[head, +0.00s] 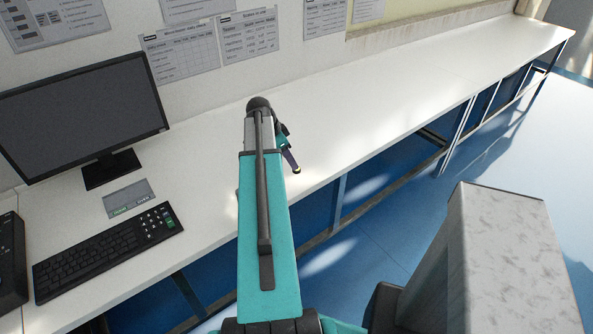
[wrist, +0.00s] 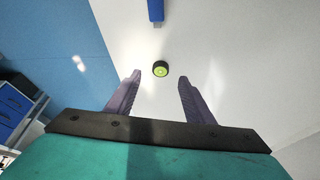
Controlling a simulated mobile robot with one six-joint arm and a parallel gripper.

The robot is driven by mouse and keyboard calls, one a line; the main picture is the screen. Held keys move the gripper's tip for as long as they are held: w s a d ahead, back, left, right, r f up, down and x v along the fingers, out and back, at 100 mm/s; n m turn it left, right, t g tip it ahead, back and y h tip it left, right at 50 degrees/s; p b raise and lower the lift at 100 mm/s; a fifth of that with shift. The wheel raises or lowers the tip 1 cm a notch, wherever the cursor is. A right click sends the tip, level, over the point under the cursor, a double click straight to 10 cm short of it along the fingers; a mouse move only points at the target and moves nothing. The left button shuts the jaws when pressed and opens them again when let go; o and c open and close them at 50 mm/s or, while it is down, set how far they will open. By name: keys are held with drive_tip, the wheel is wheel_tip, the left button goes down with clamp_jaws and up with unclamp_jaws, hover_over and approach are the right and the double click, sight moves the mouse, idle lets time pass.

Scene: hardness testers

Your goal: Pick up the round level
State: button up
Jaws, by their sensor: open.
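The round level (wrist: 160,68) is a small black disc with a bright yellow-green face. In the wrist view it lies on the white bench top (wrist: 210,45), just beyond the fingertips and centred between them. My gripper (wrist: 160,80) is open, with a purple finger on each side and nothing between them. In the head view my gripper (head: 292,160) points down over the front part of the bench, partly hidden by my arm. A small dark and yellowish spot shows at its fingertip there; I cannot tell for sure that it is the level.
A monitor (head: 85,115), a keyboard (head: 108,250) and a small grey card (head: 129,198) are on the bench at left. In the wrist view a blue bar-shaped thing (wrist: 155,10) is beyond the level. The bench is clear to the right.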

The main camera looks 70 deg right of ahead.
drive_tip(key=shift+p+x, duration=0.9)
drive_tip(key=shift+x, duration=1.75)
drive_tip(key=shift+d+r, duration=0.1)
drive_tip(key=c, duration=1.1)
